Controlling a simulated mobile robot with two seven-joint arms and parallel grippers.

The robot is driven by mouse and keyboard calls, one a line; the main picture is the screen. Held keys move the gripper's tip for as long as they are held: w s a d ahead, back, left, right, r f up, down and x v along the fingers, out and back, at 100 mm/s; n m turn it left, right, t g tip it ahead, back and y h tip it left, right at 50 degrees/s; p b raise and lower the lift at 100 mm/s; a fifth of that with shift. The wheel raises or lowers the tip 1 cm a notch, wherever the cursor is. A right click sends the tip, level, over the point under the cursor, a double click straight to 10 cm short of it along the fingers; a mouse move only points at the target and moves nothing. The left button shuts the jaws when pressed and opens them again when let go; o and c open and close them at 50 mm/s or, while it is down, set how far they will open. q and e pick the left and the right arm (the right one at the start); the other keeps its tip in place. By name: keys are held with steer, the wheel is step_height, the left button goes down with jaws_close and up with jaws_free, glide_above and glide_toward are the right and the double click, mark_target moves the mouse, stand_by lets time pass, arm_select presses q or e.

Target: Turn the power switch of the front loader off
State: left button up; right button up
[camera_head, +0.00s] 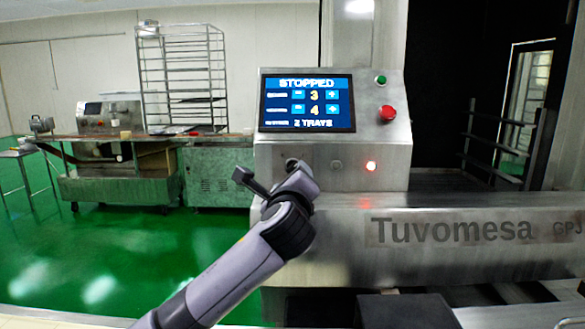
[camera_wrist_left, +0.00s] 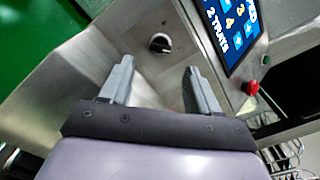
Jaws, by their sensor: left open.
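The front loader (camera_head: 480,229) is a grey steel machine marked "Tuvomesa". Its power switch, a round black knob with a light pointer mark, shows in the left wrist view (camera_wrist_left: 160,43) on the steel panel. In the head view the switch (camera_head: 292,163) is partly hidden by my gripper. My left gripper (camera_wrist_left: 157,70) is open and empty, its two fingers pointing at the panel with the knob beyond and between the tips. It also shows in the head view (camera_head: 270,173), in front of the panel's left end. My right gripper is not in view.
The tilted screen (camera_head: 306,103) reads "STOPPED". Beside it are a green button (camera_head: 381,79) and a red mushroom button (camera_head: 387,113). A wire rack (camera_head: 182,75) and another machine (camera_head: 118,165) stand behind left.

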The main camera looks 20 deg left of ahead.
mark_target(292, 168)
arm_select(q)
steer(key=shift+w+a, duration=0.15)
steer(key=shift+w, duration=0.35)
steer(key=x, duration=0.4)
steer(key=shift+x, duration=0.75)
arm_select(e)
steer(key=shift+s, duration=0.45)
arm_select(q)
steer(key=c, duration=1.1)
steer(key=shift+o, duration=0.3)
